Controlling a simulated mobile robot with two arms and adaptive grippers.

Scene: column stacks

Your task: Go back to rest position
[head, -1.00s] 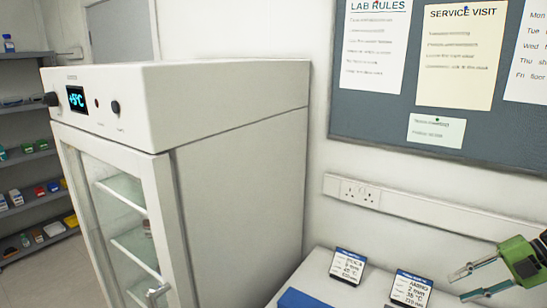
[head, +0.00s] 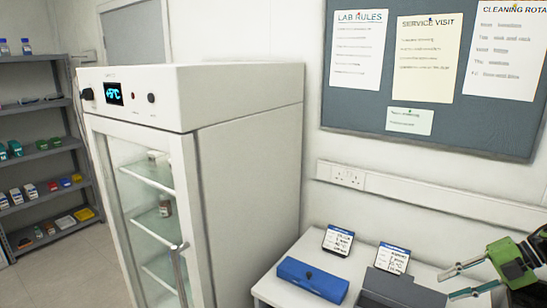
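My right gripper (head: 462,282) is at the lower right of the head view, with a green body and two thin grey fingers pointing left. Its fingers are apart and nothing is between them. It is above the right part of the white bench, to the right of a dark grey box (head: 392,290). My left gripper is not in view.
A tall white fridge (head: 250,180) with a shut glass door stands at centre left. A blue box (head: 312,279) and two label cards (head: 338,240) (head: 393,258) are on the white bench (head: 268,288). Shelves (head: 45,150) stand at the far left, with open floor before them.

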